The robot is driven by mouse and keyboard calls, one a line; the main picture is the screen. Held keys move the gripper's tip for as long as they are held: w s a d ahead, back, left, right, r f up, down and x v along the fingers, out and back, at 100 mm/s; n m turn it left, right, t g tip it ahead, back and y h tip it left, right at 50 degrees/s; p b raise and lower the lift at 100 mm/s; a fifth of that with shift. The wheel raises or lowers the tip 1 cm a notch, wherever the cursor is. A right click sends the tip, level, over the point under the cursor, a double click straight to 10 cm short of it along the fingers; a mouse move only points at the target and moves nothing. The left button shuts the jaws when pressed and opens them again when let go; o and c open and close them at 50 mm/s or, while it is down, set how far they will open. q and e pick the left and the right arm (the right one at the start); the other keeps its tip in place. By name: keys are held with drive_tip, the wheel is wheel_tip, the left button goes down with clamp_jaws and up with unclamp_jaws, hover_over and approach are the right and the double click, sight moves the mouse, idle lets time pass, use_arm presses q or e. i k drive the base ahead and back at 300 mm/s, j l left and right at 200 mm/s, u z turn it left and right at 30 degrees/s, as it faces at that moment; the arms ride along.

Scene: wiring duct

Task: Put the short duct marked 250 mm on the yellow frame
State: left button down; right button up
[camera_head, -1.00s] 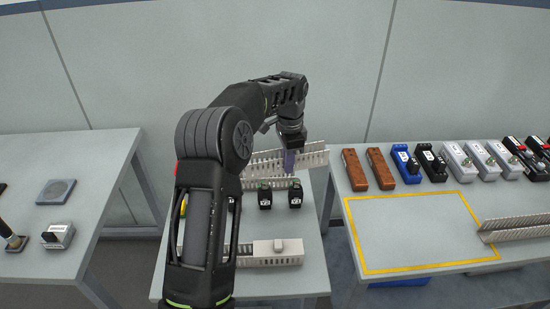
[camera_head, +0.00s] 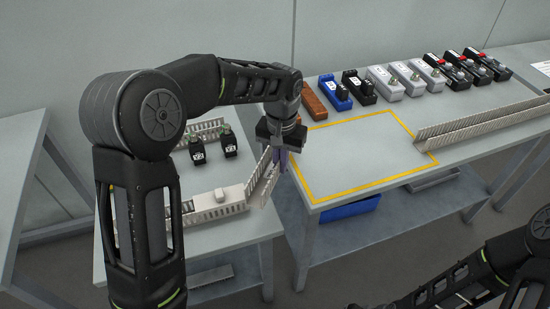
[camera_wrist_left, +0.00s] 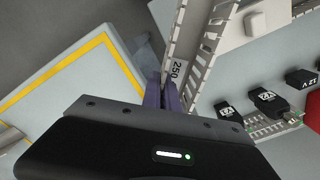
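My left gripper (camera_head: 280,158) is shut on a light grey slotted duct (camera_head: 264,177) and holds it tilted, near the right edge of the middle table. In the left wrist view the purple fingers (camera_wrist_left: 165,94) grip this short duct (camera_wrist_left: 205,58), and its label reads 250. The yellow frame (camera_head: 375,183) is an outline on the right table, to the right of the gripper, and its inside is empty. It also shows in the left wrist view (camera_wrist_left: 55,70). My right arm shows at the lower right, but its gripper is out of view.
A long slotted duct (camera_head: 485,124) lies right of the frame, close to its corner. A brown block (camera_head: 313,101), a blue device (camera_head: 335,93) and several others line the back. The middle table (camera_head: 225,240) holds black devices (camera_head: 196,150) and more duct pieces. A gap separates the tables.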

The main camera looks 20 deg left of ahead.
sight(359, 150)
drive_tip(key=j+z, duration=0.15)
drive_tip(key=z, duration=0.35)
drive_tip(key=j+z, duration=0.1)
drive_tip(key=z, duration=0.35)
drive_tip(key=i+z, duration=0.15)
drive_tip(key=i, duration=0.25)
